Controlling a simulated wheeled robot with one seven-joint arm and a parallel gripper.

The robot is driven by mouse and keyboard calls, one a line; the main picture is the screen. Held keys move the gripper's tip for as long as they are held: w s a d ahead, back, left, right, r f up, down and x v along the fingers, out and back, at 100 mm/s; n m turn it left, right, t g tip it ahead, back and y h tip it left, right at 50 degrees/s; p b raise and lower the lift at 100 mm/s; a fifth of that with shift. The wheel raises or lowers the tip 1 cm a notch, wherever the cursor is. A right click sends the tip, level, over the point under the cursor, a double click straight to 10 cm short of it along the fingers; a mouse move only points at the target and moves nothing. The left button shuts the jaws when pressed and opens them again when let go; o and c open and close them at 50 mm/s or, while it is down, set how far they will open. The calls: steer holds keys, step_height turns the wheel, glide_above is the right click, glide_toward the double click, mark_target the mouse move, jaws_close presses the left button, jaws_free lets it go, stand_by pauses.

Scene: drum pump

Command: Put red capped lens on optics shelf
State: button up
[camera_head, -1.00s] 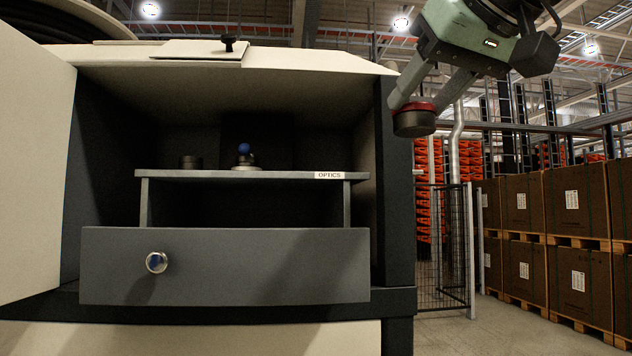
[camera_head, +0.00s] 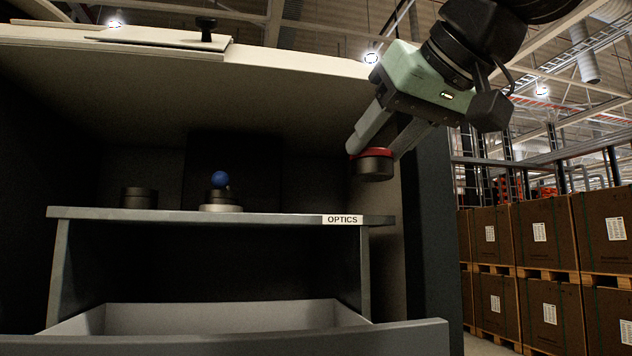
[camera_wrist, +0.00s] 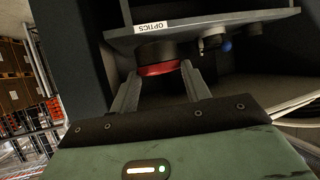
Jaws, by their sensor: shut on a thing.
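The red capped lens (camera_head: 373,164) is a short dark cylinder with a red band. My gripper (camera_head: 381,140) is shut on it, with the lens between the fingertips; it also shows in the wrist view (camera_wrist: 158,68). The lens hangs above the right end of the optics shelf (camera_head: 290,216), apart from it in the head view. The shelf is a grey board with an OPTICS label at its front right, inside the cabinet. How deep the lens is over the shelf I cannot tell.
A dark cylinder (camera_head: 139,198) and a blue-ball piece on a pale base (camera_head: 221,190) stand on the shelf's left and middle. Its right part looks clear. The cabinet top (camera_head: 290,60) and right side wall are close to my gripper. An open drawer (camera_head: 220,318) sits below.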

steer(key=shift+w+a+r+p, duration=0.1)
steer(key=shift+w+r+p, duration=0.3)
steer(key=shift+p, duration=0.3)
steer(key=w+a+p, duration=0.2)
steer(key=w, duration=0.2)
steer(key=w+a+p, duration=0.2)
steer(key=w+a, duration=0.1)
steer(key=w, duration=0.2)
steer(key=w+a+p, duration=0.2)
steer(key=w+a, duration=0.1)
steer(key=w, duration=0.1)
steer(key=shift+w+f+p, duration=0.15)
steer(key=shift+f+p, duration=0.15)
steer(key=shift+p, duration=0.05)
steer(key=shift+f+p, duration=0.4)
steer(key=shift+f, duration=1.45)
steer(key=shift+f, duration=0.2)
steer(key=o, duration=1)
steer(key=shift+o, duration=0.2)
steer(key=shift+r, duration=0.15)
